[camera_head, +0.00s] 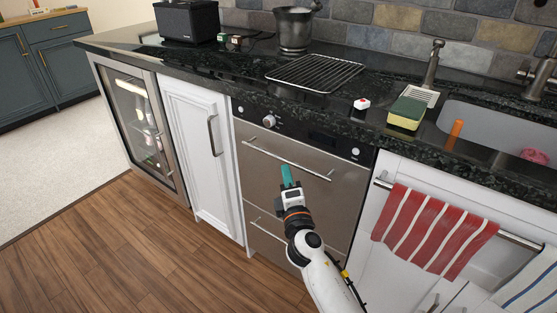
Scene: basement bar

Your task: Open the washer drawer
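The washer drawer unit (250,185) is a stainless steel front under the black counter. It has a dark control strip with a knob (269,121) on top. Its upper drawer has a long horizontal bar handle (262,152), and a second handle (262,232) sits lower down. Both fronts look closed. My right gripper (287,176) reaches in from the bottom right, its teal fingertips just below and in front of the middle of the upper handle. I cannot tell whether the fingers touch the bar or how far apart they are. My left gripper is not in view.
A white cabinet (196,145) and a glass-door fridge (137,125) stand to the left. A red striped towel (433,229) hangs on a rail at the right. A rack (315,72), pot (293,30) and sponge (407,110) sit on the counter. The wood floor (135,250) is clear.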

